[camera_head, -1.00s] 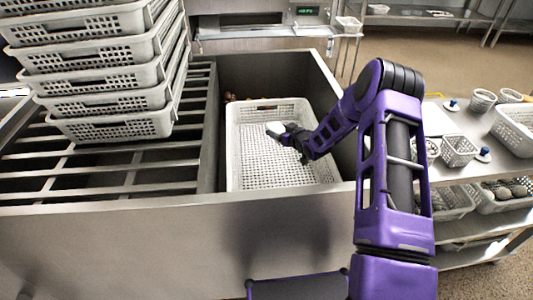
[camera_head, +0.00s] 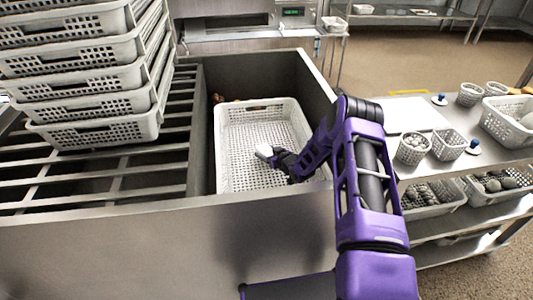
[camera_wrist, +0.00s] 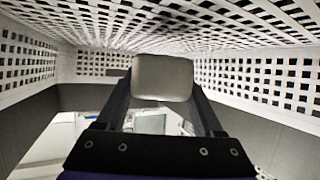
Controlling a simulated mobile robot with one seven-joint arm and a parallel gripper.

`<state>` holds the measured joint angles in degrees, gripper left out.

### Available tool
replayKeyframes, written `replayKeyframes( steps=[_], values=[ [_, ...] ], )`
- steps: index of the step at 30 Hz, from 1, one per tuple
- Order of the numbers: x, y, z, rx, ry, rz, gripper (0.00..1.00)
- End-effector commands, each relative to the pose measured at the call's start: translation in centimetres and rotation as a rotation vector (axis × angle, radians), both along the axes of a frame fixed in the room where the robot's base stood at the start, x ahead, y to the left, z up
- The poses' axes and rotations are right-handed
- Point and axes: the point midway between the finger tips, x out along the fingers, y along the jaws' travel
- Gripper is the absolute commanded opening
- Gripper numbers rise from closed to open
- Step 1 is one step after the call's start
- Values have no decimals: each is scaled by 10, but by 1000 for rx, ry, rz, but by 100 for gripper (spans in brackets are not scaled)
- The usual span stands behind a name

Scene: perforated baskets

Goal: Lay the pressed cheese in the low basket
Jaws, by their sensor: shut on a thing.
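The pressed cheese, a pale rounded block (camera_wrist: 163,78), is held between the two fingers of my gripper (camera_wrist: 163,95) in the wrist view. In the head view the cheese (camera_head: 264,151) shows as a small white piece at the tip of my gripper (camera_head: 273,154). The low basket (camera_head: 230,122) is a white perforated tray sitting inside the metal sink. My gripper is over the basket's inside, within its outline in the head view. The wrist view shows the basket's perforated walls (camera_wrist: 250,80) around the cheese. Whether the cheese touches the basket floor I cannot tell.
A tall stack of white perforated baskets (camera_head: 95,103) stands on the slatted rack to the left. The sink's steel front wall (camera_head: 120,240) is close before the basket. A side table (camera_head: 400,115) at right carries small baskets, some filled.

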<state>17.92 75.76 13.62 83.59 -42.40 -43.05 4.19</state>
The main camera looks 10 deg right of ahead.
Motion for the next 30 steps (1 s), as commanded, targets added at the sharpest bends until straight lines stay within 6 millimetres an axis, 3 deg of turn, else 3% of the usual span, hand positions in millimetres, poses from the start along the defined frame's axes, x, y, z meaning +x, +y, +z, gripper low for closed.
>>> replayKeyframes(
  steps=[18, 19, 24, 30],
  values=[
    [0, 0, -10, 0, -2, 0, 0],
    [0, 0, -11, 0, 0, 0, 71],
    [0, 0, -11, 0, 0, 0, 99],
    [0, 0, -11, 0, 0, 0, 99]
  ],
)
